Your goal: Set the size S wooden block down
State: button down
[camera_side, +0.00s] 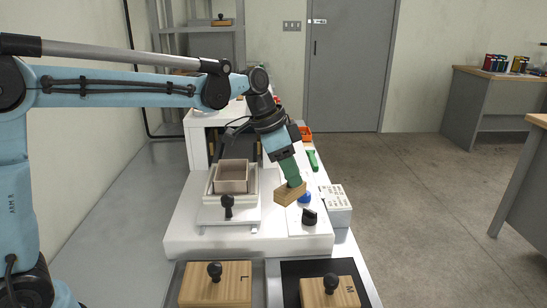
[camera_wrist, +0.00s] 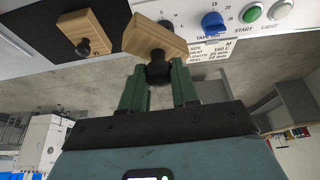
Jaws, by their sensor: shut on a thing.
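My gripper (camera_side: 291,178) is shut on the black knob of a small wooden block (camera_side: 288,195). The block is tilted and held in the air above the right part of the white machine, near a blue knob (camera_side: 305,197) and a black knob (camera_side: 309,217). In the wrist view the green fingers of my gripper (camera_wrist: 158,78) close on the block's black knob, with the wooden block (camera_wrist: 150,36) beyond it. No size letter can be read on the held block.
A block marked L (camera_side: 235,284) and a block marked M (camera_side: 348,290) rest in front of the machine. The white machine (camera_side: 190,238) carries a pale open box (camera_side: 231,177). A control panel with START and LIGHT buttons shows in the wrist view (camera_wrist: 275,25).

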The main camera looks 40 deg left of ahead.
jog(key=s+d+f+m+g+h, duration=0.1)
jog(key=d+f+m+g, duration=0.15)
jog(key=d+m, duration=0.25)
jog(key=d+f+m+g, duration=0.1)
jog(key=d+f+m, duration=0.2)
jog(key=d+m, duration=0.15)
jog(key=shift+s+d+f, duration=0.15)
jog(key=shift+f, duration=1.85)
jog(key=shift+s+d+f, duration=0.1)
jog(key=shift+f, duration=1.9)
jog(key=shift+f, duration=0.15)
jog(key=c, duration=0.8)
grip_release()
jog(key=shift+c, duration=0.2)
